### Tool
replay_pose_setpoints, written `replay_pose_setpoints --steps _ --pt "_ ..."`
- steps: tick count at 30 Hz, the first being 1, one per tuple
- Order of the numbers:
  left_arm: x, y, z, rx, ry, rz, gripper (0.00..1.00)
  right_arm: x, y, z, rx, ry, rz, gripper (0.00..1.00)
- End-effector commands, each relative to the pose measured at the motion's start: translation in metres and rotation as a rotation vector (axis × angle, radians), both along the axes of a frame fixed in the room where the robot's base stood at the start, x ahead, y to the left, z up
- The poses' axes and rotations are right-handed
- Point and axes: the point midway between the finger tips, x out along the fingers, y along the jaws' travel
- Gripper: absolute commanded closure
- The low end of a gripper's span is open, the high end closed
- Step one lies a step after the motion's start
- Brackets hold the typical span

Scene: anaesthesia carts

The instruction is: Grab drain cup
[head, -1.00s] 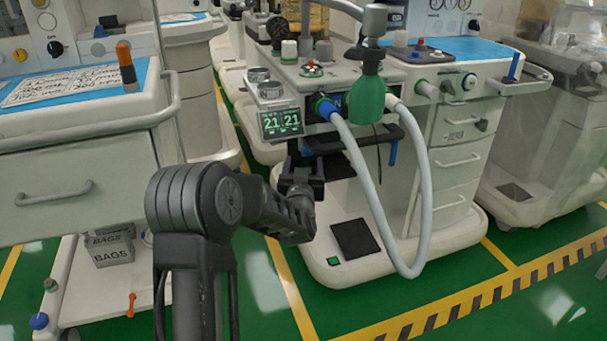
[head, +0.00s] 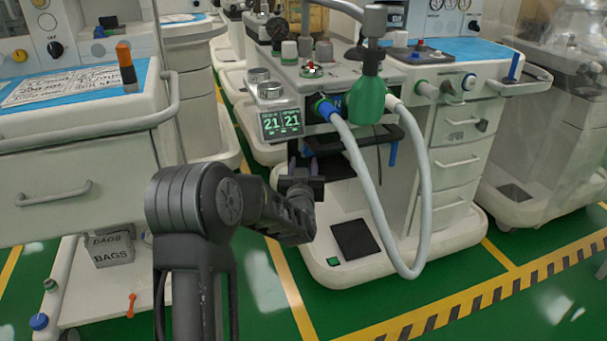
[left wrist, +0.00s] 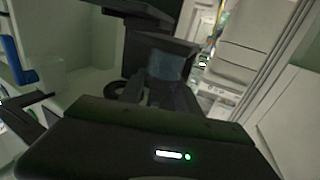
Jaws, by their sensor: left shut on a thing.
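My left gripper (head: 304,174) is in front of the middle cart, under its green-lit display. In the left wrist view its dark fingers (left wrist: 155,92) are closed around a small, see-through, bluish-grey cup (left wrist: 168,66), which looks like the drain cup. The cup sits at the fingertips, just in front of a dark panel. Whether it is still joined to the cart cannot be told. In the head view I cannot make out the cup, as the gripper and shadow hide it. My right gripper is in neither view.
The middle cart carries a display (head: 282,123), a green bag (head: 366,100) and a looping pale hose (head: 424,200) right of my gripper. Its white base (head: 400,245) spreads below. A drawer cart (head: 80,185) stands at left. Green floor (head: 500,300) is open at front right.

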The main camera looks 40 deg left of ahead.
Motion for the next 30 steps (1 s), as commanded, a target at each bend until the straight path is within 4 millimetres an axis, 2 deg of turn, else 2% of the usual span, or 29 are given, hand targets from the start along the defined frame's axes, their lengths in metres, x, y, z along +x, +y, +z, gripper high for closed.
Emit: replay_pose_setpoints --steps 10,18,25,30 --pt "0.0 0.0 0.002 0.0 0.0 0.0 0.99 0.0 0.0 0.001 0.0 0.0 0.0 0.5" --pt "-0.002 -0.001 0.017 -0.001 0.001 0.0 0.99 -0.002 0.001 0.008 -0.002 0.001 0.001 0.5" --pt "-0.036 -0.023 0.015 -0.001 0.0 -0.001 0.99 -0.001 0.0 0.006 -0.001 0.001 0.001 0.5" --pt "-0.076 -0.05 0.015 -0.002 0.0 -0.002 0.99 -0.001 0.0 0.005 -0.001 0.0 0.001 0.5"
